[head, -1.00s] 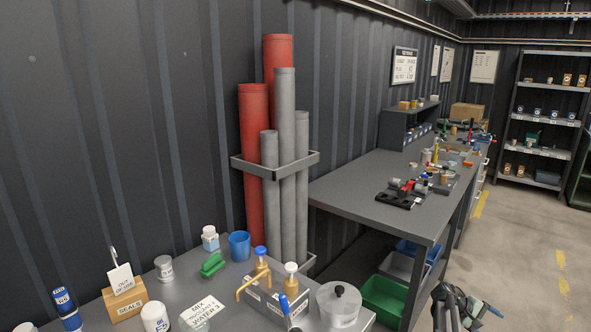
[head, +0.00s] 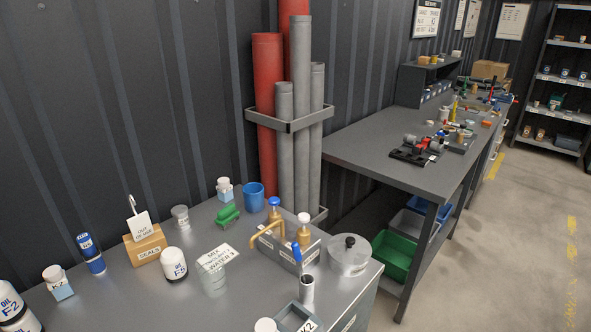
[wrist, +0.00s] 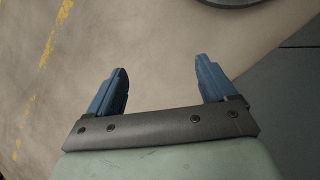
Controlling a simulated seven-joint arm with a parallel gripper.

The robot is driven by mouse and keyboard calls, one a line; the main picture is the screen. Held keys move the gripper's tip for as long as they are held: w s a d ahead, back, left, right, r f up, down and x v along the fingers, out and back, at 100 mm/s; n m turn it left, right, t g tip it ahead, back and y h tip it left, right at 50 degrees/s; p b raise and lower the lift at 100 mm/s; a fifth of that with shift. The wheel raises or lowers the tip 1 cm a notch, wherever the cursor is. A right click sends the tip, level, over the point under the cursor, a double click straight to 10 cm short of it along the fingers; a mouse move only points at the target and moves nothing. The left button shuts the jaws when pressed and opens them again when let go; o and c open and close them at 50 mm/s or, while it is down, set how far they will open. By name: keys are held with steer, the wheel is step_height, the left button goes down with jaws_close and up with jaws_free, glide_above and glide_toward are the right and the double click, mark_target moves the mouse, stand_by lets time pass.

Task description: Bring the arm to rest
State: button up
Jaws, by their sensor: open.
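My gripper (wrist: 160,88) shows in the wrist view with its two blue fingers spread well apart and nothing between them. It points at bare concrete floor (wrist: 180,40). In the head view my gripper and arm are out of the picture. No object touches the fingers.
A farther workbench (head: 370,150) stands at the right, with a green bin (head: 395,255) below. Floor at the right is clear.

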steer(key=s+a+f+m+g+y, duration=0.1)
steer(key=s+a+g+y, duration=0.1)
steer(key=s+a, duration=1.1)
steer(key=s+y, duration=0.1)
steer(key=s, duration=0.2)
steer(key=shift+a+f, duration=0.15)
steer(key=shift+a, duration=0.2)
